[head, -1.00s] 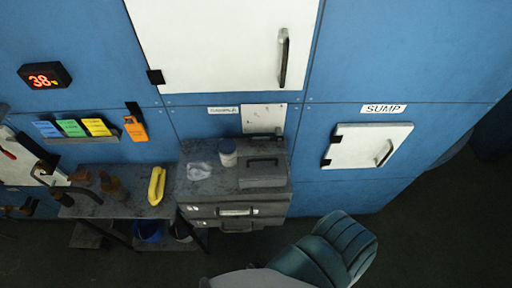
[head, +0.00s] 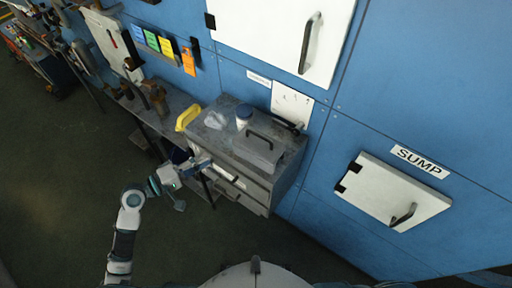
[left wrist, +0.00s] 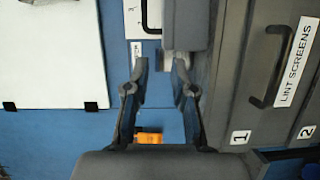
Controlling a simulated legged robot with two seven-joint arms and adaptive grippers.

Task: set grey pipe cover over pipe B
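I cannot make out a grey pipe cover or a pipe marked B in either view. My left gripper (head: 203,163) reaches up from the lower left in the head view, in front of the grey drawer cabinet (head: 263,198). In the left wrist view, the fingers of my left gripper (left wrist: 160,66) stand apart with nothing held between them; blue wall shows in the gap. My right gripper is not in view.
A grey handled case (head: 255,152), a white-lidded jar (head: 243,115) and a clear crumpled item (head: 215,120) are on the cabinet. A yellow object (head: 187,117) lies beside it. A white SUMP hatch (head: 390,192) is on the blue wall.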

